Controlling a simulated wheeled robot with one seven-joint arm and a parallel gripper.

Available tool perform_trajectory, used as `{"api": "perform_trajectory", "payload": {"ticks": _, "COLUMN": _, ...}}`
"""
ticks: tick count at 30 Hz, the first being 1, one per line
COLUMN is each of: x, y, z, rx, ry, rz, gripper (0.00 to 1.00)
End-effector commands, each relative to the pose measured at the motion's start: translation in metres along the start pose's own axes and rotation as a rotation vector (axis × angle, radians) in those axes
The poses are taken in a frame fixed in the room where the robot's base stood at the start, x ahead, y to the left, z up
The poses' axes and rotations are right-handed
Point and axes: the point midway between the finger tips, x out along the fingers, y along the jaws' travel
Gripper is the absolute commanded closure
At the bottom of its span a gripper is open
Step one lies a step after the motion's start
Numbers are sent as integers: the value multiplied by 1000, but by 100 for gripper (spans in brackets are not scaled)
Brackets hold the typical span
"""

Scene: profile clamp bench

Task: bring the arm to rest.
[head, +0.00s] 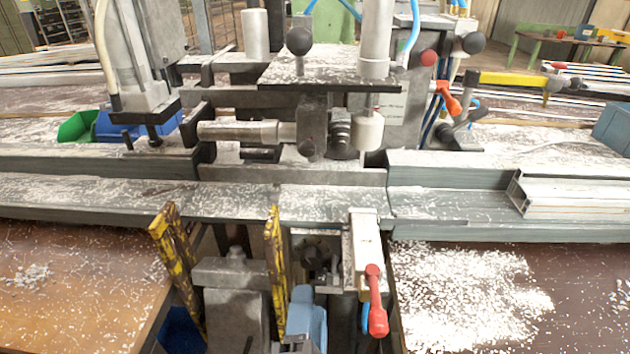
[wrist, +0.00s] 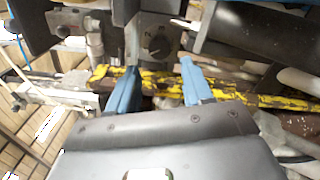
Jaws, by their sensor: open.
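My gripper (wrist: 160,80) shows in the wrist view with its two blue fingers spread apart, and I see nothing held between them. A worn yellow bar (wrist: 240,96) crosses behind the fingers; how far off it is I cannot tell. In the head view a blue part, which looks like my gripper (head: 305,315), is low in the middle, in front of the clamp bench (head: 90,195). It is just right of a yellow-black upright bar (head: 275,270) and left of a lever with a red handle (head: 376,300). Most of my arm is out of view.
A second yellow-black bar (head: 175,265) stands further left. A brown tabletop (head: 80,290) is at left; a dark surface with white chips (head: 470,300) is at right. A white profile (head: 570,195) lies on the bench. Green (head: 78,126) and blue bins (head: 112,128) stand behind.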

Motion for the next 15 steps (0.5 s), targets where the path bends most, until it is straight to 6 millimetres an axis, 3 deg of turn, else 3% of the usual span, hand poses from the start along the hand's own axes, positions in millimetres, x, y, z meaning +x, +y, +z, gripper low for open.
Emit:
{"api": "perform_trajectory", "payload": {"ticks": 4, "x": -6, "y": -15, "z": 7, "rx": 32, "ry": 20, "rz": -34, "gripper": 50}}
{"api": "perform_trajectory", "payload": {"ticks": 7, "x": -19, "y": -42, "z": 21, "rx": 112, "ry": 59, "rz": -100, "gripper": 50}}
{"api": "perform_trajectory", "payload": {"ticks": 12, "x": -62, "y": -93, "z": 55, "rx": 358, "ry": 128, "rz": -247, "gripper": 50}}
{"api": "perform_trajectory", "payload": {"ticks": 15, "x": -91, "y": -110, "z": 73, "rx": 516, "ry": 147, "rz": -317, "gripper": 50}}
